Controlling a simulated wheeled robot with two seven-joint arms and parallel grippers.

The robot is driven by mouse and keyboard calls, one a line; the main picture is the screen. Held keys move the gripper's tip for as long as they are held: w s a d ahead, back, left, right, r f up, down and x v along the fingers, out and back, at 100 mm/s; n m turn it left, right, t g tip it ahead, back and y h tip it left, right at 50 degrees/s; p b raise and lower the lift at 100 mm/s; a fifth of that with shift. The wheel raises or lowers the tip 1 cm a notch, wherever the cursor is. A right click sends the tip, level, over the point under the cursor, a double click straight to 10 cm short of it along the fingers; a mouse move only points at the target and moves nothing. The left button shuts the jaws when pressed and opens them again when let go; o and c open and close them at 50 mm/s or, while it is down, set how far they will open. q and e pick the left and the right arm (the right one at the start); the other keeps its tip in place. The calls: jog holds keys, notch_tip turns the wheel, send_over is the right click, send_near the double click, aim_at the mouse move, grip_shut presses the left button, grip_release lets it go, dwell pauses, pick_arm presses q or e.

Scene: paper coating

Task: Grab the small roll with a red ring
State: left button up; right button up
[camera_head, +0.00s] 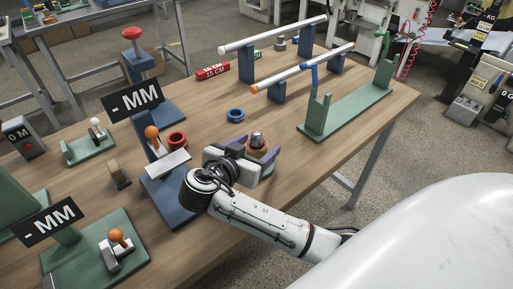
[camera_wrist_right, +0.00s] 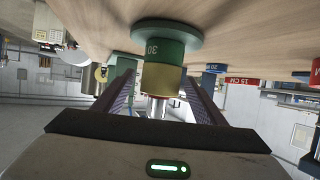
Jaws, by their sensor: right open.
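My right gripper (camera_head: 256,144) is open, with its dark purple fingers on either side of a small stepped piece (camera_head: 257,139) that has a grey metal tip. I cannot tell whether the fingers touch it. In the right wrist view this piece (camera_wrist_right: 164,75) stands between the fingers (camera_wrist_right: 158,98), with a green disc marked 30, a gold collar and a silver tip. A small red ring (camera_head: 177,139) lies on the table left of the gripper, by a blue base. My left gripper is out of view.
A blue ring (camera_head: 235,115) and a red block marked 15 CM (camera_head: 213,71) lie farther back. Two rods (camera_head: 272,35) rest on blue posts, near a green stand (camera_head: 350,107). Green and blue fixtures with -MM signs (camera_head: 132,100) crowd the left. Bare table shows right of the gripper.

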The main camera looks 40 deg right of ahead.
jog(key=c, duration=1.1)
jog(key=shift+r, duration=0.15)
